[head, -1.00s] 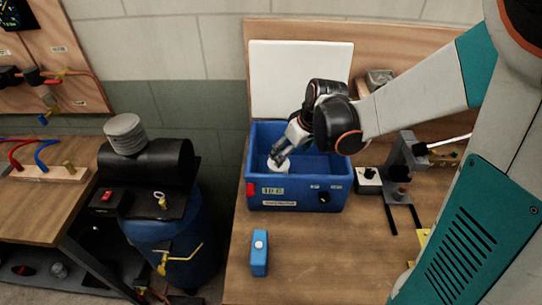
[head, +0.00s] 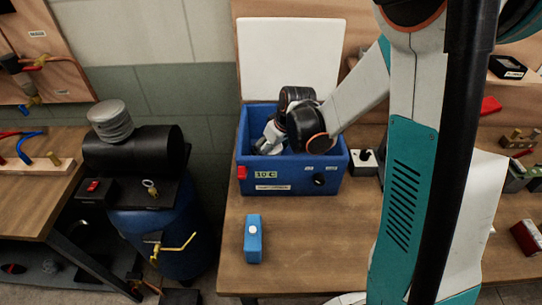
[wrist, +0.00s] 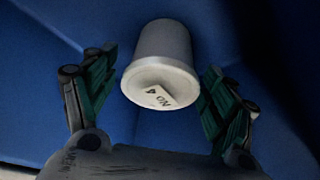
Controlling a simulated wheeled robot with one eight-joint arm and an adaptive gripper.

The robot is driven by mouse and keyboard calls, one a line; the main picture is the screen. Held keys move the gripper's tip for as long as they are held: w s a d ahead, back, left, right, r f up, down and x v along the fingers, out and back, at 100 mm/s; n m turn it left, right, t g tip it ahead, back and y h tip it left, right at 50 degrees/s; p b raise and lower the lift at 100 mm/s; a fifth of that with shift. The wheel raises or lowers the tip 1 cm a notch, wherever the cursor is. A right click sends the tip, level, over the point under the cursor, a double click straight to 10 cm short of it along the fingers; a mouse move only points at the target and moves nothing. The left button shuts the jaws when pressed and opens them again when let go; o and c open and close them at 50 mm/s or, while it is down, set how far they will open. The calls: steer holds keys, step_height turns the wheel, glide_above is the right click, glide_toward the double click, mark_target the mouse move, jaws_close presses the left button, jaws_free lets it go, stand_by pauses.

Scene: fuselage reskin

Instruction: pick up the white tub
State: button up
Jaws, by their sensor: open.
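The white tub (wrist: 162,65) is inside the blue box (head: 290,178), against its blue interior. In the wrist view it is a small tapered tub with a label on its near end. My gripper (wrist: 155,95) is open, with one green-padded finger on each side of the tub. A gap shows at the left finger; the right finger is very close to the tub, and I cannot tell whether it touches. In the head view the gripper (head: 268,146) reaches down into the box, and the tub is mostly hidden by it.
The box has a raised white lid (head: 291,60) behind it and walls around my gripper. A small blue block (head: 253,240) with a white knob stands on the wooden table (head: 310,235) in front. A black-topped blue tank (head: 150,215) stands to the left.

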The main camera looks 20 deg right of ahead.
steer(key=c, duration=1.2)
steer(key=shift+r, duration=0.2)
